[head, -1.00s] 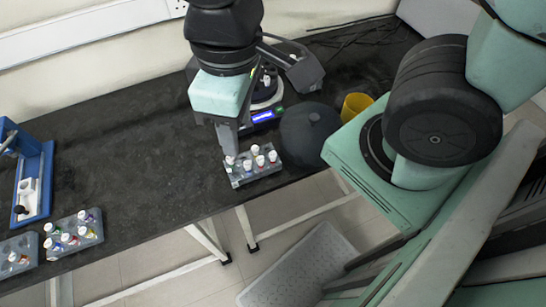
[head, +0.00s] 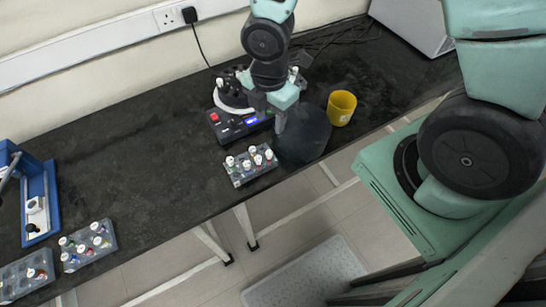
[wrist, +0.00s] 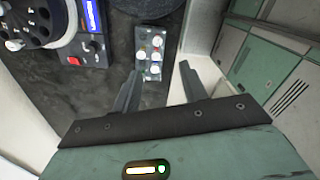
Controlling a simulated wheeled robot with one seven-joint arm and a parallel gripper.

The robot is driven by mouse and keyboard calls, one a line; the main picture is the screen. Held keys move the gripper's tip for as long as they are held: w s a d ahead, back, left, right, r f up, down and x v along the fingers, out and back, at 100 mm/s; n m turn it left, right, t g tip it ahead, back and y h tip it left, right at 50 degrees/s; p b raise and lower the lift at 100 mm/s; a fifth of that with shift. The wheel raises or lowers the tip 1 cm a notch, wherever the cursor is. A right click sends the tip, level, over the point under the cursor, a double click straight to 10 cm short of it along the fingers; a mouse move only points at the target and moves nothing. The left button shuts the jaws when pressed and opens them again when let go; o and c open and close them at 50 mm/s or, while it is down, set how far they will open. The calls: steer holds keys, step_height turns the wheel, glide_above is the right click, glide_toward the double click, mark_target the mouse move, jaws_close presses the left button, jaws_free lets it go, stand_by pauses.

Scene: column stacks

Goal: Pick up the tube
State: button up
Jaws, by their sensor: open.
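A clear rack (head: 238,179) with several white-capped tubes (head: 252,161) stands near the table's front edge in the head view. The tubes stand upright in it, and I cannot tell which one the task means. The rack (wrist: 140,67) and its tubes (wrist: 156,55) also show in the wrist view, beyond and between my fingertips. My gripper (head: 281,121) is open and empty, pointing down, to the upper right of the rack in the head view. In the wrist view my gripper (wrist: 160,75) has its fingers wide apart, with no tube between them.
A dark round object (head: 305,135) sits right of the rack, with a yellow cup (head: 341,107) beyond it. A device with a lit display (head: 240,124) stands behind the rack. More tube racks (head: 88,246) and a blue stand (head: 40,205) are at the left. The middle-left tabletop is clear.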

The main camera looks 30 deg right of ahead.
glide_above(269, 153)
steer(key=f, duration=0.9)
steer(key=shift+s+f, duration=0.2)
steer(key=shift+f, duration=0.15)
steer(key=shift+w+f+p, duration=0.15)
steer(key=shift+f+p, duration=0.5)
steer(key=shift+f, duration=0.7)
steer(key=shift+w+f+p, duration=0.1)
steer(key=shift+f+p, duration=0.55)
steer(key=shift+f, duration=0.7)
jaws_close()
